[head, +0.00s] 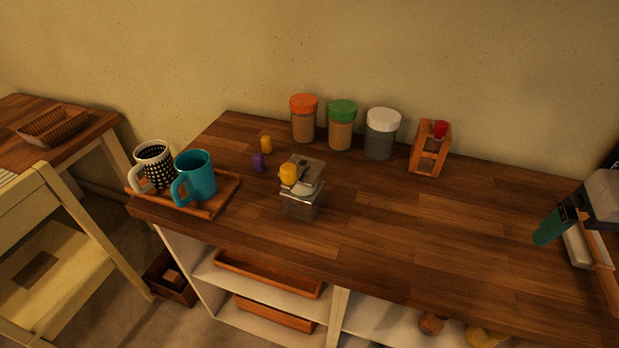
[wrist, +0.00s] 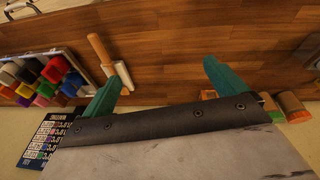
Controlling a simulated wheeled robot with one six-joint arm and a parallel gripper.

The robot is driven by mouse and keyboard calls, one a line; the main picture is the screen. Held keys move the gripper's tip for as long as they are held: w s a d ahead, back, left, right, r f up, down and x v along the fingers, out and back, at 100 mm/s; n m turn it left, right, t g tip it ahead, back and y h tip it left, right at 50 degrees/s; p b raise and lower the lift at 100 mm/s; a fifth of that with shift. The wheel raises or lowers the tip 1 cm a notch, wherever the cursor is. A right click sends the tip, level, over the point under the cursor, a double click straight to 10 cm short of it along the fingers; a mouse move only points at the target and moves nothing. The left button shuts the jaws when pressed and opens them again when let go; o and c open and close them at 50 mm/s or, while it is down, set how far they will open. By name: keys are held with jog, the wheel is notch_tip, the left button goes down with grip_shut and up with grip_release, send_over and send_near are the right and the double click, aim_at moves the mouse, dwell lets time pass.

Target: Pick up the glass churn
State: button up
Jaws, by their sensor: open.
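The glass churn (head: 302,202) looks like a small square clear jar with a grey metal top and a yellow knob. It stands upright on the wooden counter (head: 400,240), left of the middle in the head view. It does not show in the wrist view. My gripper (head: 545,233) is far to its right, over the counter's right end. In the wrist view my gripper (wrist: 163,70) has its two teal fingers spread wide, with only bare wood between them.
A tray (head: 228,194) with a dotted mug (head: 154,166) and a teal mug (head: 199,178) sits left of the churn. Jars with orange (head: 303,118), green (head: 342,125) and white (head: 381,134) lids stand behind. A wooden-handled tool (wrist: 101,52) lies by my left finger. The counter between churn and gripper is clear.

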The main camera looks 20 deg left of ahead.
jog(key=w+a+f+n+t, duration=0.1)
jog(key=w+a+n+t, duration=0.1)
jog(key=w, duration=0.6)
jog(key=w+a+f+n+t, duration=0.2)
jog(key=w+a+t, duration=0.1)
jog(key=w, duration=0.5)
jog(key=w+a+f+n+t+y, duration=0.1)
jog(key=w+a+f+n+y, duration=0.25)
jog(key=w+a, duration=0.4)
jog(key=n+g+y, duration=0.6)
jog(key=n+y, duration=0.2)
jog(key=y, duration=0.3)
send_near(319, 187)
jog(key=x, duration=0.4)
jog(key=w+x, duration=0.1)
jog(key=x, duration=0.1)
jog(key=shift+f, duration=0.15)
jog(key=shift+s+a+f+g, duration=0.1)
jog(key=shift+a+f+g, duration=0.1)
jog(key=shift+a, duration=0.4)
jog(key=shift+a+f+g, duration=0.15)
jog(key=shift+a+g, duration=0.05)
jog(key=shift+a, duration=0.45)
jog(key=x, duration=0.5)
jog(key=shift+w+a, duration=0.2)
jog(key=shift+w, duration=0.1)
jog(key=c, duration=1.4)
